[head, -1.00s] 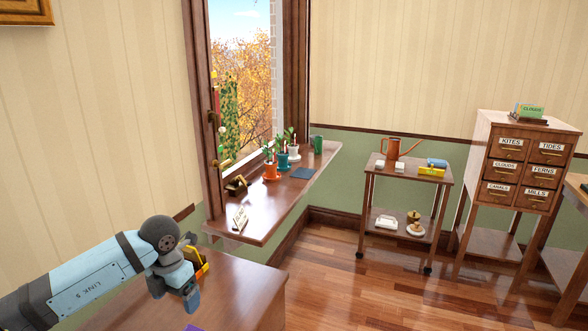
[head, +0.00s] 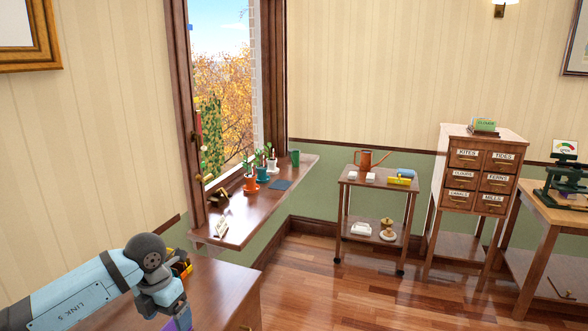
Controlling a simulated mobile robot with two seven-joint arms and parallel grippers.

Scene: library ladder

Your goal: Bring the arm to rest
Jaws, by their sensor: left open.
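My left arm (head: 80,300) comes in from the lower left over the brown desk (head: 222,285). Its wrist is bent downward, and the left gripper (head: 170,300) is at its end, low in the view. The gripper is open, and I see nothing held in it. A purple thing (head: 181,322) shows just below it at the bottom edge; I cannot tell whether they touch. A yellow and black object (head: 181,265) on the desk is partly hidden behind the wrist. My right gripper is not in view.
A windowsill (head: 235,230) with potted plants (head: 250,183) is beyond the desk. The floor (head: 330,290) between is clear.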

